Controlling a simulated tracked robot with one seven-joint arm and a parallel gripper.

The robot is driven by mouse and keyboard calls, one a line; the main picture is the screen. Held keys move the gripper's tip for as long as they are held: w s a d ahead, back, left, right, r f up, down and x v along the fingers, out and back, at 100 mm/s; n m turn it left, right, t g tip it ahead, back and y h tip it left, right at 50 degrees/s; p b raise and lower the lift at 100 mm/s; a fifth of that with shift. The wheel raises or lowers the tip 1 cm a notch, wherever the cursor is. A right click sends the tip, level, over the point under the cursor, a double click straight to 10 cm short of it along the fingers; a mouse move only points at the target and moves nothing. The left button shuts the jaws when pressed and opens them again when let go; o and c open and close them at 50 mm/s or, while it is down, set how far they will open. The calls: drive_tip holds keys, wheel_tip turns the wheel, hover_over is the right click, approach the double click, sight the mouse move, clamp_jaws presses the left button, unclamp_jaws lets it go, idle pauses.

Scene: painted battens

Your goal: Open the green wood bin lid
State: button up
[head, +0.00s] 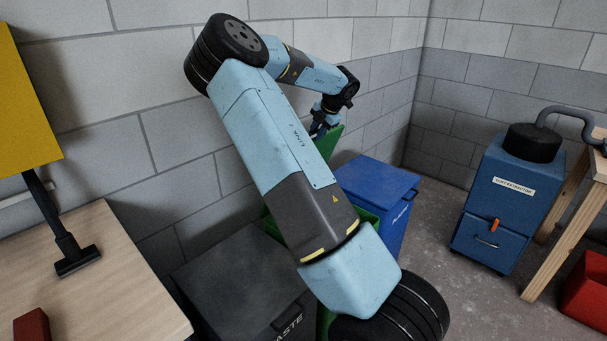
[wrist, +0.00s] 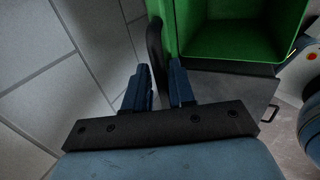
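The green wood bin stands behind my arm in the head view, between a grey bin and a blue bin, with part of its green rim (head: 368,214) showing. Its green lid (head: 329,143) is raised steeply, mostly hidden by my arm. The wrist view looks into the bin's open green inside (wrist: 245,30). A dark upright bar (wrist: 154,38), which looks like the lid's handle, runs between the fingers. My gripper (wrist: 162,85) appears shut on this bar; the exact contact is dim. In the head view my gripper (head: 321,124) is at the raised lid.
The grey waste bin (head: 240,275) is closed at the left, and the blue bin (head: 375,188) is closed at the right. A block wall (head: 180,130) stands close behind. A wooden bench (head: 95,290) is at left. A blue dust extractor (head: 505,200) stands beyond clear floor at right.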

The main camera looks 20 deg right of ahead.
drive_tip(key=shift+a+f, duration=0.1)
drive_tip(key=v, duration=0.8)
idle(0.3)
idle(0.7)
drive_tip(key=s+a+r+m, duration=0.3)
drive_tip(key=s+a+m, duration=0.4)
drive_tip(key=s, duration=0.6)
drive_tip(key=s+a+r+m+h, duration=0.1)
drive_tip(key=s+a+r+m, duration=0.2)
drive_tip(key=s+a+m, duration=0.5)
drive_tip(key=s+a+r+m+h, duration=0.1)
drive_tip(key=s+a+r+m, duration=0.3)
drive_tip(key=s, duration=1.5)
drive_tip(key=a+m, duration=0.3)
drive_tip(key=a, duration=0.1)
drive_tip(key=shift+s+a+m+t, duration=0.25)
drive_tip(key=shift+m+t, duration=0.05)
